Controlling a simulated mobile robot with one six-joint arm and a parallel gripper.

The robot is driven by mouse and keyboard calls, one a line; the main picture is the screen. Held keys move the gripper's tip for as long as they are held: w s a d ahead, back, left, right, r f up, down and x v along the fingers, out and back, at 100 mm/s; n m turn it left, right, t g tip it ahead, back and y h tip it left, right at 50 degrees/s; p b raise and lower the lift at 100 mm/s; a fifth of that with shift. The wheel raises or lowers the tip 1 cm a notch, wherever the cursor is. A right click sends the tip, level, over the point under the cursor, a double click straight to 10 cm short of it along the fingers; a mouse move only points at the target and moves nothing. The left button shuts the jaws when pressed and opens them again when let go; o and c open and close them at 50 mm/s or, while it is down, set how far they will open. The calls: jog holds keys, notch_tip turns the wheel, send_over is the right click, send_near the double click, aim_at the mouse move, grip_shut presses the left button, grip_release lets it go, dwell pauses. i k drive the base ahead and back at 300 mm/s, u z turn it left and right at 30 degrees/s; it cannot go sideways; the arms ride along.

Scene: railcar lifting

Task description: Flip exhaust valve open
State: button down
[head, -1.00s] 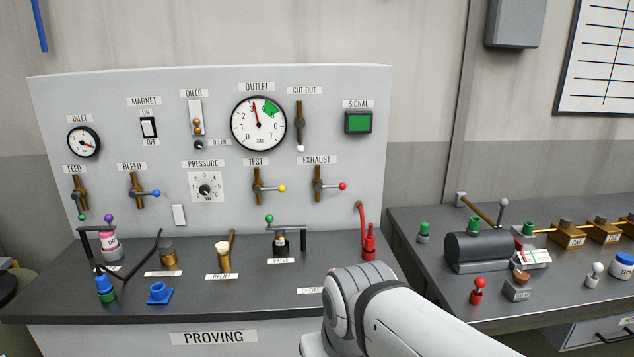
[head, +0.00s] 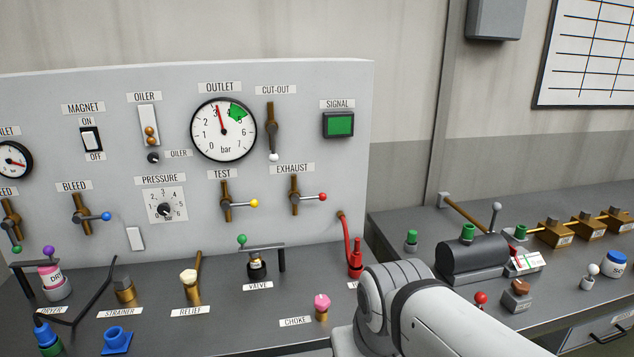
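The exhaust valve (head: 295,196) is on the grey upright panel under the EXHAUST label (head: 293,169). Its brass pipe runs up and down. Its lever points to the right, across the pipe, and ends in a red knob (head: 322,197). Nothing touches the lever. A white link of my arm shows at the bottom right of the head view. My gripper is outside the view.
The test valve (head: 226,203) with a yellow knob sits just left of the exhaust valve. The outlet gauge (head: 223,130) is above. A red hand lever (head: 354,256) stands on the bench below right. A pink-topped choke (head: 321,307) stands near the arm.

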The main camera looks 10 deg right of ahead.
aim_at(295, 198)
jog(key=z, duration=0.4)
jog(key=i, duration=1.05)
jog(key=u, duration=0.4)
